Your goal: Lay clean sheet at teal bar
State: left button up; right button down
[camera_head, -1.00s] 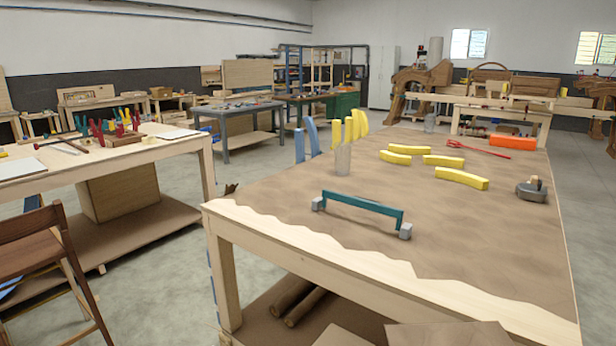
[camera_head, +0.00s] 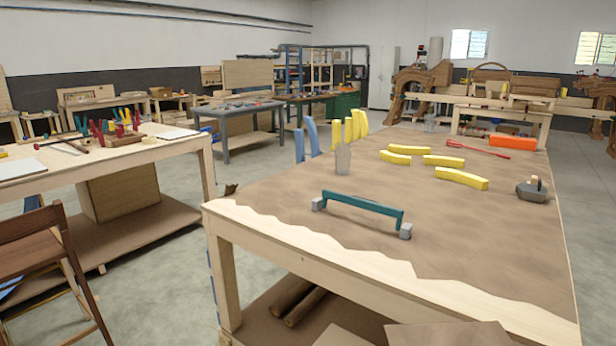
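The teal bar (camera_head: 362,204) stands on two grey blocks near the front of the workbench. A brown sheet (camera_head: 300,205) with a wavy, torn-looking front edge covers most of the bench top and runs under the bar. Bare pale wood (camera_head: 290,238) shows along the front edge. On the shelf under the bench lie brown rolls (camera_head: 305,305) and flat brown sheets (camera_head: 450,335); I cannot tell whether any of these is the clean sheet. Neither of my grippers is in view.
Several yellow curved pieces (camera_head: 461,178), a red tool (camera_head: 480,149), an orange block (camera_head: 512,142) and a dark grey weight (camera_head: 531,190) lie on the bench. A clear cup (camera_head: 343,160) stands left of centre. A wooden chair (camera_head: 45,260) and another bench (camera_head: 120,155) are at left.

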aim_at(336, 241)
jog(key=i+j+z, duration=0.1)
jog(key=z, duration=0.4)
jog(key=i+j+z, duration=0.15)
jog(key=j, duration=0.2)
jog(key=i+j+z, duration=0.15)
jog(key=j, duration=0.2)
jog(key=i+j+z, duration=0.15)
jog(key=j, duration=0.2)
jog(key=j+z, duration=0.15)
jog(key=j, duration=0.25)
jog(key=i+j+z, duration=0.15)
jog(key=j, duration=0.25)
